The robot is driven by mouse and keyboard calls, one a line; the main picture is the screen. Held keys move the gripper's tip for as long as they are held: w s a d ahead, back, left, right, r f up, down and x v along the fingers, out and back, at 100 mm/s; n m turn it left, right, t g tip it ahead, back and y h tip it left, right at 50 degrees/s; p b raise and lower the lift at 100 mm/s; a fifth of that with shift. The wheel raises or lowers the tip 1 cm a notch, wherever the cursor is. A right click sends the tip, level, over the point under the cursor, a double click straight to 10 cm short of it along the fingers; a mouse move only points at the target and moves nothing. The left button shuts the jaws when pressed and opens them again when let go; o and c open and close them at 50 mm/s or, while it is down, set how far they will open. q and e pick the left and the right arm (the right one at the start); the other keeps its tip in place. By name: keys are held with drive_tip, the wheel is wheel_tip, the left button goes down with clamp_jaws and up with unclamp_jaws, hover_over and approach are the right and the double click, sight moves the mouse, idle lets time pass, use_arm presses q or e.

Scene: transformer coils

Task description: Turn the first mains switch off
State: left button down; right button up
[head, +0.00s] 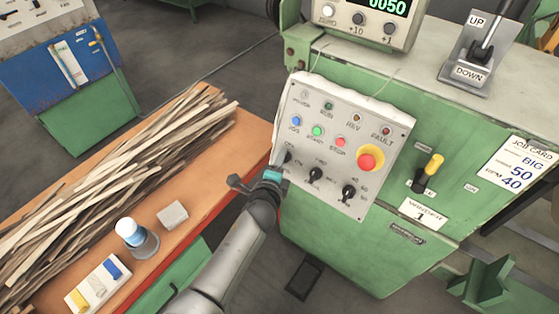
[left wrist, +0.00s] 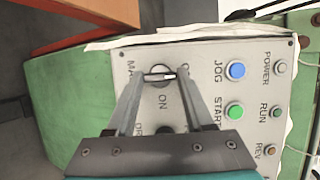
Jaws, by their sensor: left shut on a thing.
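The first mains switch is a black rotary knob (left wrist: 160,74) at the left edge of the grey control panel (head: 390,115), beside a partly covered "MA..." label and an "ON" mark. My left gripper (head: 275,172) reaches in from below left to that edge. In the left wrist view its two fingers (left wrist: 160,90) stand on either side of the knob and are shut on it. The knob's pale pointer lies across between the fingers. In the head view the arm and panel edge partly hide this knob. My right gripper is not in view.
Two more black knobs (head: 315,174) sit to the right on the panel, with a red emergency stop (head: 367,161) above. A yellow-handled lever (head: 432,166) is farther right. A wooden bench (head: 190,215) with strips stands left.

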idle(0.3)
use_arm(q)
drive_tip(key=shift+c, duration=1.4)
unclamp_jaws()
drive_tip(key=shift+s, duration=0.1)
drive_tip(key=p+v, duration=0.3)
drive_tip(key=v, duration=1.2)
drive_tip(key=shift+a+f, duration=0.1)
drive_tip(key=shift+f, duration=0.05)
